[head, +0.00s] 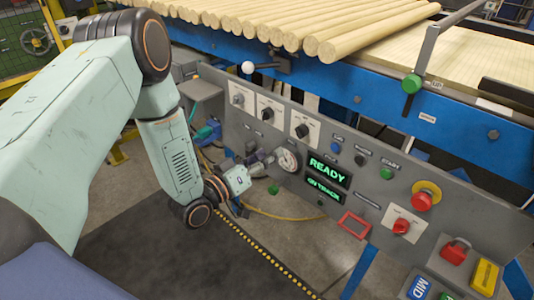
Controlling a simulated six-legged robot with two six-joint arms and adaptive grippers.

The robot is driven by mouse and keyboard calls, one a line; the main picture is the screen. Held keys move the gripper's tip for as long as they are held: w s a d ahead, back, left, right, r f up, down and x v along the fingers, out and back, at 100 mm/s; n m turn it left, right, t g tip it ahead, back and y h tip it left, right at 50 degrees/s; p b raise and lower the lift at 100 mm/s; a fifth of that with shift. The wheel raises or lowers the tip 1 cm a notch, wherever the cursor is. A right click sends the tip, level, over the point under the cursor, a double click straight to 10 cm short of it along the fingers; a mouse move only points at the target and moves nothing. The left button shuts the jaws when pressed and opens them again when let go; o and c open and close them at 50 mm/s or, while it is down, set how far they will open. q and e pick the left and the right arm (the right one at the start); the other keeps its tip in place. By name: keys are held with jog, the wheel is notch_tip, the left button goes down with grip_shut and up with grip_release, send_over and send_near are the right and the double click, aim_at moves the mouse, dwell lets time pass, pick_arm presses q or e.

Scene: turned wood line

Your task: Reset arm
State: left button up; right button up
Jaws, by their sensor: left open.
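My left arm comes in from the left, and its gripper (265,163) is open at the grey control panel (262,134), just left of a round white gauge (289,160). I cannot tell whether its fingers touch the panel, and nothing shows between them. The green display (327,170) reads READY, and the one below (323,189) reads ON TRACK. Above them sit a blue button (336,147), a black button (360,160) and a green button (386,174). My right gripper is not in view.
A red emergency button (422,201) on a yellow ring, a red rotary knob (401,226) and a red padlock (454,251) sit at the panel's right. Round wooden rods (300,32) lie above a blue rail (330,84). A dark mat (190,262) covers the floor in front.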

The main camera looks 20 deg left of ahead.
pick_arm(q)
jog(key=s+f+g+y, duration=0.4)
jog(key=s+f+g, duration=0.3)
jog(key=s+f, duration=0.5)
jog(key=s+f+m+g+y, duration=0.1)
jog(key=s+f+g, duration=0.2)
jog(key=s, duration=0.9)
jog(key=s+f+m+g+y, duration=0.1)
jog(key=s+f+g, duration=0.3)
jog(key=s+g, duration=0.3)
jog(key=s, duration=0.5)
jog(key=shift+s+d, duration=0.2)
jog(key=shift+d, duration=0.05)
jog(key=shift+c, duration=0.5)
